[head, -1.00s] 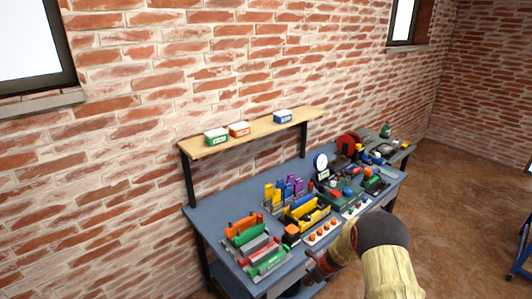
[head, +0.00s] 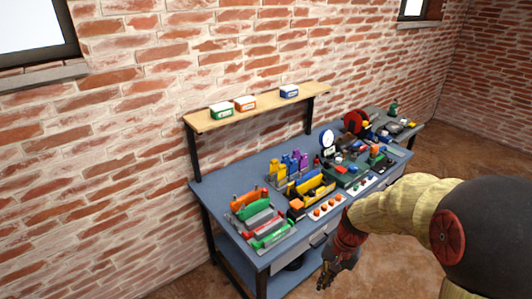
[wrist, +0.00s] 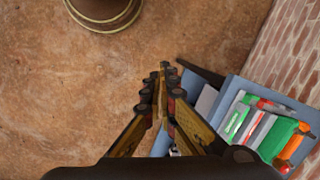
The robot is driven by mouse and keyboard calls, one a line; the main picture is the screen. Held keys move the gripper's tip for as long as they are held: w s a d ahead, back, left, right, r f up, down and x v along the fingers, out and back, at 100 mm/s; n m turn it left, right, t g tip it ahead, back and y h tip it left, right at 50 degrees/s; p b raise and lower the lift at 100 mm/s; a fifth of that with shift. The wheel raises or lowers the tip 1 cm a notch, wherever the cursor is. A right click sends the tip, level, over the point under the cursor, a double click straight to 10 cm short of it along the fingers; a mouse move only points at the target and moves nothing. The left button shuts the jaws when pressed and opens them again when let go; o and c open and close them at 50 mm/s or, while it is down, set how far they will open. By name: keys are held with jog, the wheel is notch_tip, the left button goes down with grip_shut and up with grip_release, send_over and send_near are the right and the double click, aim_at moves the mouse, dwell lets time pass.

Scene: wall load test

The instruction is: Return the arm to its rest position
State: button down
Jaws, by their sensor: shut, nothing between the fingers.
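My gripper (head: 322,284) hangs low in front of the workbench's front edge in the head view, pointing down, apart from the bench. In the wrist view my gripper (wrist: 160,72) has its fingers together with nothing between them, over the brown floor. My arm comes in from the right side of the head view and bends down to the gripper. The blue workbench (head: 222,184) stands against the brick wall. Its corner also shows at the right of the wrist view (wrist: 240,88).
Green, grey and red trays (head: 258,215) and a yellow toolbox (head: 312,190) crowd the bench top. A wooden shelf (head: 265,103) above holds three small boxes. A round dark object (wrist: 103,12) stands on the floor. Floor left of the bench (head: 190,285) is clear.

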jog(key=s+d+r+n+t+h+b, duration=0.1)
jog(key=s+r+n+t+b, duration=0.3)
jog(key=s+r, duration=1.2)
notch_tip(320, 180, up, 2)
jog(key=shift+s+d+r+n+t+h, duration=0.25)
jog(key=shift+s+n+t+h, duration=0.15)
jog(key=shift+n+t+h, duration=0.45)
